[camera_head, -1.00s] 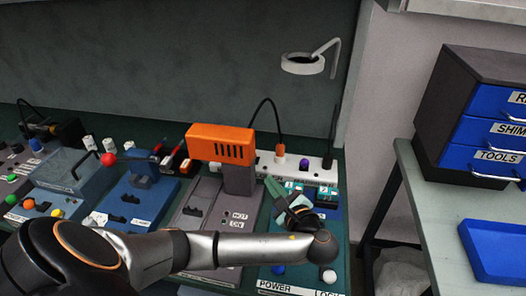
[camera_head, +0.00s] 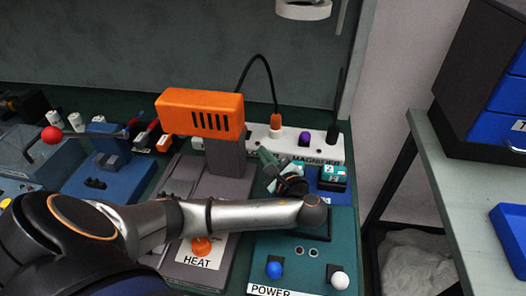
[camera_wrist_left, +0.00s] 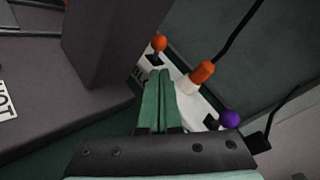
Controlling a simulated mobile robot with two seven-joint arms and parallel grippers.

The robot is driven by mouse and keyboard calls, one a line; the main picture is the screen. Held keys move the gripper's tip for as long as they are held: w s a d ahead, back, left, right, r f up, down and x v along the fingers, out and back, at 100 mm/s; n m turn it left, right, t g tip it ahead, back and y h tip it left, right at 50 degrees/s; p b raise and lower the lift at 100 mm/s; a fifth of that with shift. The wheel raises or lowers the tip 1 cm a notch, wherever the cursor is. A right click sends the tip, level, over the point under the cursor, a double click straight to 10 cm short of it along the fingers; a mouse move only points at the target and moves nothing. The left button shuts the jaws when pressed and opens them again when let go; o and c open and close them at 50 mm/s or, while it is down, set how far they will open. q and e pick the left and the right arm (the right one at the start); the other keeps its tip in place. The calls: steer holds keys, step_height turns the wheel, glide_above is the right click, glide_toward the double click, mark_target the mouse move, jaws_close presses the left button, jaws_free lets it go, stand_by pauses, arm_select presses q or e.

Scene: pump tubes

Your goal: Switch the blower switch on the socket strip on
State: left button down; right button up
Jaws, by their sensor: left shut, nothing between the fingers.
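The white socket strip (camera_head: 288,143) lies behind the grey stand of the orange blower. In the left wrist view, the strip (camera_wrist_left: 213,107) carries an orange-tipped switch (camera_wrist_left: 158,43) beside a partly covered label starting "BL". An orange plug (camera_wrist_left: 202,73) and a purple-tipped switch (camera_wrist_left: 230,118) sit farther right along it. My left gripper (camera_wrist_left: 158,73) is shut and empty, its green fingertips just in front of the orange switch; contact cannot be told. In the head view, the gripper (camera_head: 263,155) is at the strip's front, right of the stand. The orange switch is not clear there.
The orange blower (camera_head: 200,113) on its grey stand (camera_head: 228,160) is close left of my gripper. A teal box (camera_head: 330,240) with blue and white knobs is in front. The magnifier (camera_head: 303,8) hangs above. A black cord rises from the orange plug.

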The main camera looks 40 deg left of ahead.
arm_select(q)
steer(key=x, duration=0.8)
steer(key=shift+d+r, duration=0.1)
arm_select(e)
steer(key=shift+w+a, duration=0.25)
steer(key=shift+w, duration=0.15)
arm_select(q)
steer(key=shift+w, duration=0.1)
